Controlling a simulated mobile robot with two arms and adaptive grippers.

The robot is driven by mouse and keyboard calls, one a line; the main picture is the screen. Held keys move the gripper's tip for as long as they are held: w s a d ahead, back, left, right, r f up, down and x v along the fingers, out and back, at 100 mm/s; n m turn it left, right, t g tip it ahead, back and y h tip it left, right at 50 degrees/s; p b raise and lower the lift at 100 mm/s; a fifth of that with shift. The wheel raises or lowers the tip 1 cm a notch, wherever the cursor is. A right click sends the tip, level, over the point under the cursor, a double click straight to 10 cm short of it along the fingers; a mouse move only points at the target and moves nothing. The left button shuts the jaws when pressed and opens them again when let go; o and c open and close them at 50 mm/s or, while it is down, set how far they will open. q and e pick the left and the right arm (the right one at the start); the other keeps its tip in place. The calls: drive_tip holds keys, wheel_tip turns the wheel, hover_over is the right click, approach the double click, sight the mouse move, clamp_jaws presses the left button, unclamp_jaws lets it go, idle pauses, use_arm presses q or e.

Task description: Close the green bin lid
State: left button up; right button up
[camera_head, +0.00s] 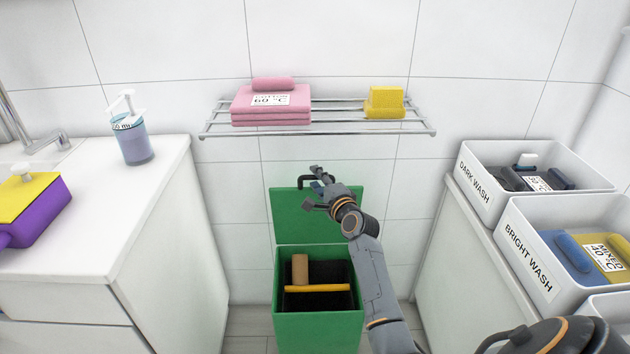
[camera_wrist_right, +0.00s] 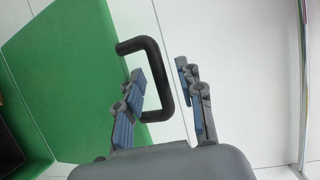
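The green bin (camera_head: 318,325) stands on the floor between the two counters, and its lid (camera_head: 300,218) is raised upright against the wall side. A black handle (camera_head: 304,180) sits at the lid's top edge. Inside the open bin are a tan cylinder (camera_head: 300,268) and a yellow bar (camera_head: 318,288). My right gripper (camera_head: 318,178) is at the lid's top edge beside the handle. In the right wrist view the gripper (camera_wrist_right: 160,85) is open, and the handle (camera_wrist_right: 152,112) reaches between its fingers; contact is unclear. The lid (camera_wrist_right: 75,70) fills the left there. My left gripper is not in view.
A wall rack (camera_head: 345,128) with pink towels (camera_head: 270,115) and a yellow stack (camera_head: 384,103) hangs above the lid. The left counter (camera_head: 120,200) holds a soap bottle (camera_head: 132,140). Labelled wash boxes (camera_head: 520,250) stand on the right counter.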

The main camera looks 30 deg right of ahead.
drive_tip(key=shift+w+d, duration=0.15)
drive_tip(key=shift+w, duration=0.65)
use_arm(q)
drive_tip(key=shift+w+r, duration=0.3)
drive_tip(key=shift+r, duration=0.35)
use_arm(e)
clamp_jaws()
drive_tip(key=shift+s+f, duration=0.1)
drive_tip(key=shift+f, duration=0.1)
